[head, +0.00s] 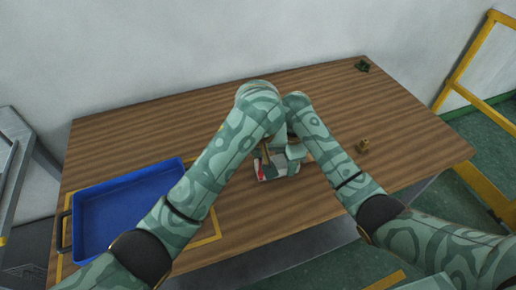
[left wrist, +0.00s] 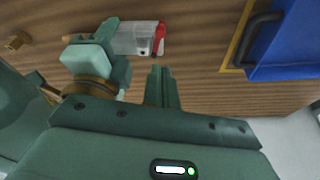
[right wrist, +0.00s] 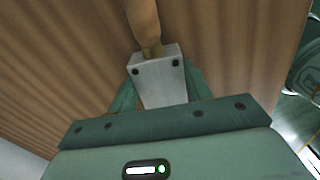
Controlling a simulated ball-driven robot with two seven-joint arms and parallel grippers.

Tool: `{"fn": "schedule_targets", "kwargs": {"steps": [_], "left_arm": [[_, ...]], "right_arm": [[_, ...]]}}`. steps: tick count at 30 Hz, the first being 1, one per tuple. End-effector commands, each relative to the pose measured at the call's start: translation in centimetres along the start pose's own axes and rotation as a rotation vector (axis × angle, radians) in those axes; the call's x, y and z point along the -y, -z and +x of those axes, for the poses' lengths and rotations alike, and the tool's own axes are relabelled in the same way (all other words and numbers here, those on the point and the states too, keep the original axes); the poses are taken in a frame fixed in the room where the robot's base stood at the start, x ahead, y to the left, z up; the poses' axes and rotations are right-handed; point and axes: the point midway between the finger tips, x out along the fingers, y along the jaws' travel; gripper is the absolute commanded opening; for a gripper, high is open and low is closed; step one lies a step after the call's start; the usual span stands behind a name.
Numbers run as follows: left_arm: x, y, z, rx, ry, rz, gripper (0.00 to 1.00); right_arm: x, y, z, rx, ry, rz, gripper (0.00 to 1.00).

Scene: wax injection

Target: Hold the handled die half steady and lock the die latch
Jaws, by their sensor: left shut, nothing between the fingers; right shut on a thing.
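The die, a grey block with a red latch part (head: 261,173), is at mid-table in the head view, partly covered by my arms. In the left wrist view the pale die (left wrist: 133,38) has the red latch (left wrist: 160,38) at its right end. My right gripper (right wrist: 158,88) is shut on the grey handled die half (right wrist: 158,72); its tan handle (right wrist: 144,22) points away from me. My left gripper (left wrist: 161,72) is shut and empty, with its fingertips just below the latch end in that view, apparently apart from it.
A blue tray (head: 73,222) stands at the table's left, inside a yellow outline. A small brass part (head: 362,146) stands right of the die; it also shows in the left wrist view (left wrist: 17,41). A dark green item (head: 361,66) lies at the far right corner. The right tabletop is mostly clear.

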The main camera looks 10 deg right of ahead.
Motion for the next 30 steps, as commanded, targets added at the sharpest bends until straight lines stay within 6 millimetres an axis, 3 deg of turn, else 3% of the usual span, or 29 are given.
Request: {"fn": "schedule_targets", "kwargs": {"steps": [9, 14, 23, 30], "left_arm": [[0.1, 0.0, 0.1, -0.002, -0.002, 0.010, 0.00], [1.5, -0.1, 0.8, -0.036, -0.033, 0.152, 0.00], [6.5, -1.9, 1.7, -0.262, -0.117, 0.902, 0.00], [9.1, -5.8, 0.2, -0.511, -0.087, 1.589, 0.00]], "right_arm": [[-0.1, 0.0, -0.1, 0.000, -0.002, 0.000, 0.09], [-0.1, 0.0, -0.1, 0.000, -0.002, 0.000, 0.09], [-0.1, 0.0, -0.1, 0.000, -0.002, 0.000, 0.09], [-0.1, 0.0, -0.1, 0.000, -0.002, 0.000, 0.09]]}}
